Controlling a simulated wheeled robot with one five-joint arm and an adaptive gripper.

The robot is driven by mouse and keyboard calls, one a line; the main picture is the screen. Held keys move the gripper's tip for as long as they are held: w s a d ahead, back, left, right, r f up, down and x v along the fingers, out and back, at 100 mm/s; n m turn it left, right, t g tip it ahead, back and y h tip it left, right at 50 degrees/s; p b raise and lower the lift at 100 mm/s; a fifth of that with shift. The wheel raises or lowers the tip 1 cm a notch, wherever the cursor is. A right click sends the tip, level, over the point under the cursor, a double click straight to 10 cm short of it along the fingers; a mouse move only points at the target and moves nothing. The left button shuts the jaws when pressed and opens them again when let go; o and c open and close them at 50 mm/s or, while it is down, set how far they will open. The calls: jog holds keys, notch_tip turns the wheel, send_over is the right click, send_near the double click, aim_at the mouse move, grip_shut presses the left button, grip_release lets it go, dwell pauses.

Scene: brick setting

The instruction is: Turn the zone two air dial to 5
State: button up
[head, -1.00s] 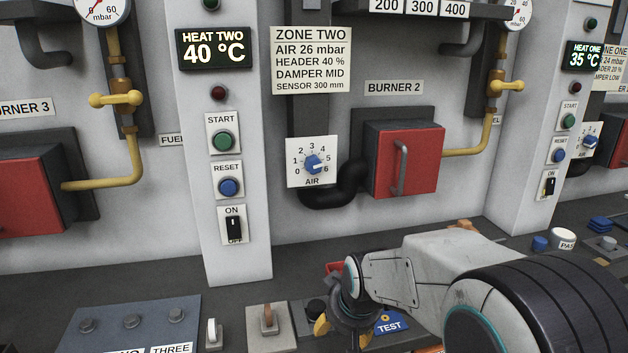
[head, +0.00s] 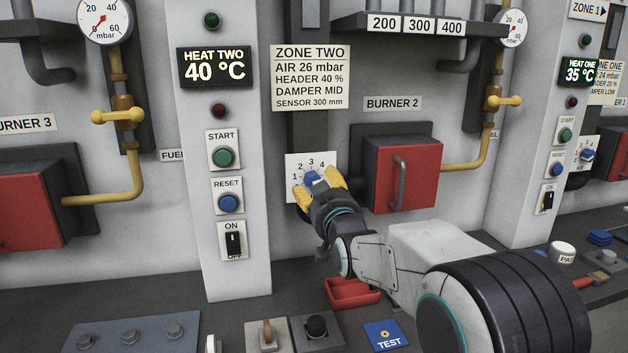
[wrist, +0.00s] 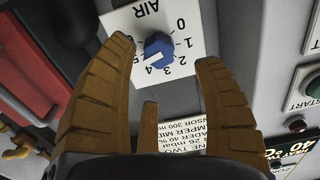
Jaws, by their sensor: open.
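The zone two air dial is a blue knob (head: 312,178) on a white numbered plate (head: 294,160), left of burner 2. My gripper (head: 319,183) is in front of it, open, with one yellow finger on each side of the knob. In the wrist view, the knob (wrist: 158,46) shows between the open fingertips (wrist: 167,55), with a gap on both sides. I cannot tell how near the tips are to the plate. The knob's white mark lies toward the 4 and 5 side; its exact number is unclear. My fingers hide part of the plate in the head view.
The red burner 2 box (head: 404,174) with a grey handle stands out right of the dial. The control column (head: 226,275) stands to the left. A red tray (head: 354,292), a black knob (head: 316,325) and a blue TEST plate (head: 385,336) lie on the bench below.

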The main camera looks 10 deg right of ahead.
aim_at(314, 180)
jog(key=shift+w+p, duration=0.6)
jog(key=shift+w, duration=2.15)
jog(key=shift+o, duration=0.2)
jog(key=shift+r, duration=0.1)
jog(key=c, duration=1.2)
